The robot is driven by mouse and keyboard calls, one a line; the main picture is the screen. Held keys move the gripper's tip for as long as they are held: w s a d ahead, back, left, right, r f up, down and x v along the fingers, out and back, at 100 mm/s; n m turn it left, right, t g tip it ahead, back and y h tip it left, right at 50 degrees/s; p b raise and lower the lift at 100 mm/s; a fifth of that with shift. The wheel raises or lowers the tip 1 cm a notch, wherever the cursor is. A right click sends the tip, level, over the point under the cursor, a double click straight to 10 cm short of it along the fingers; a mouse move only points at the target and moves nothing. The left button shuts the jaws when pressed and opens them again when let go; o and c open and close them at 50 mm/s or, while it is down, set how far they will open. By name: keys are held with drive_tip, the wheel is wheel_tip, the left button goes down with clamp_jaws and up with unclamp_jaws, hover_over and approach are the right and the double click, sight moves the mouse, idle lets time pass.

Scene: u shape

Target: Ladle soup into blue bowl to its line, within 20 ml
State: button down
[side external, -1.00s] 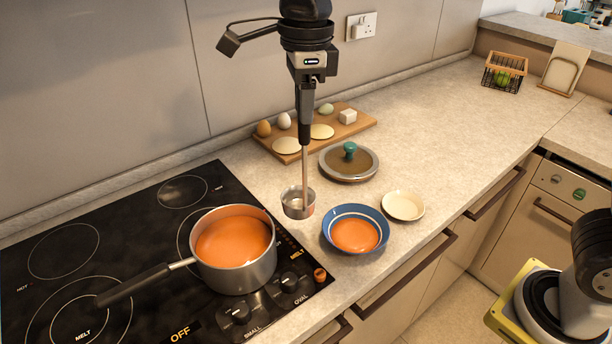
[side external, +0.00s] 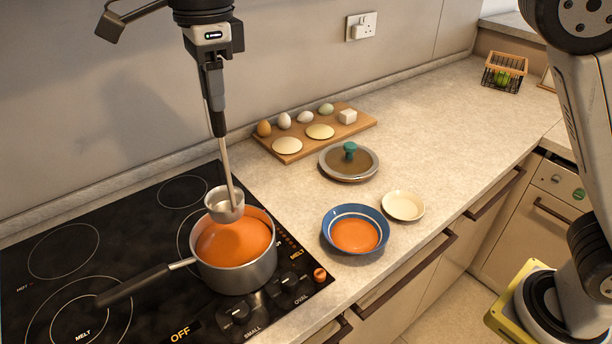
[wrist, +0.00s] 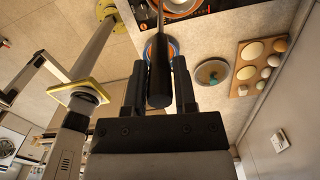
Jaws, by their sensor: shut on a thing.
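My gripper (side external: 214,104) is shut on the handle of a metal ladle (side external: 225,203); its jaws also hold the dark handle in the wrist view (wrist: 159,80). The ladle hangs nearly upright, its cup over the back part of the pot (side external: 236,277). The cup looks empty from this side, though its bottom is not clear. The pot stands on the hob and holds orange soup (side external: 232,243). The blue bowl (side external: 329,233) stands on the counter right of the pot, with orange soup inside. A white line rings its inner wall above the soup surface.
A small cream dish (side external: 403,206) sits right of the bowl. A lid with a green knob (side external: 349,164) and a wooden board (side external: 290,156) with eggs and other items lie behind. The pot's handle (side external: 135,285) points left over the black hob (side external: 60,215).

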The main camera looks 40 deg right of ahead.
sight(220, 128)
drive_tip(key=shift+f, duration=6.3)
drive_tip(key=shift+r, duration=2.05)
drive_tip(key=shift+g, duration=1.2)
drive_tip(key=shift+f, duration=0.1)
